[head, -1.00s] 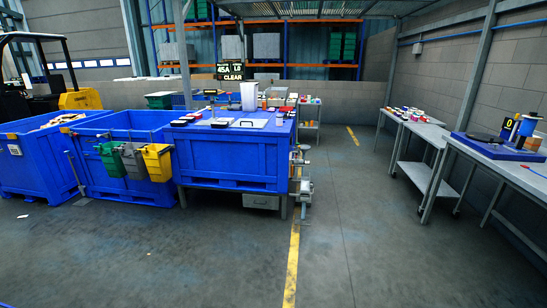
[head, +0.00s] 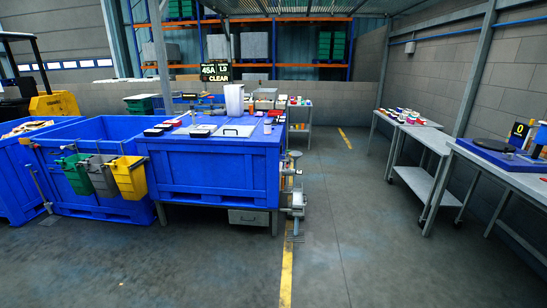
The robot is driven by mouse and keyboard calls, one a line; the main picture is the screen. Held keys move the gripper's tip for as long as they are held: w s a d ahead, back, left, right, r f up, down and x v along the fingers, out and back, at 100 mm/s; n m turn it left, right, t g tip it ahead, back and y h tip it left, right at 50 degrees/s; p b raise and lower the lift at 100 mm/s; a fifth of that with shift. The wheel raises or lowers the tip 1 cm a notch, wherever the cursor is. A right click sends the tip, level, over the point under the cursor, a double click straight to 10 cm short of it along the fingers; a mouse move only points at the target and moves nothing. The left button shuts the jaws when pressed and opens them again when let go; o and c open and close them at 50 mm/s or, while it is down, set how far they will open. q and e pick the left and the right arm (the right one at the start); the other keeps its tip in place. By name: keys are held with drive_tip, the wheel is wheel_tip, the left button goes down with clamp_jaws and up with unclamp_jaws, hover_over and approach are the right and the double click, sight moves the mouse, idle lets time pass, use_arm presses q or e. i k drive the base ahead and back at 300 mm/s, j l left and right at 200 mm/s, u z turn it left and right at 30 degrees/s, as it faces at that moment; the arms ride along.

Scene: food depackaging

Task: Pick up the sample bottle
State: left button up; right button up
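I cannot pick out the sample bottle for certain; items that may be bottles are too small to tell. Several small colored items (head: 406,116) stand on the far right table. Neither of my grippers is in view.
A large blue crate (head: 215,170) with a worktop stands at center left, with green, grey and yellow bins (head: 130,178) to its left. The floor (head: 350,240) between is clear, with a yellow line (head: 287,265).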

sight(268, 124)
drive_tip(key=i, duration=2.4)
drive_tip(key=i+l+u, duration=0.2)
drive_tip(key=i, duration=0.4)
drive_tip(key=i+u, duration=0.2)
drive_tip(key=i, duration=0.4)
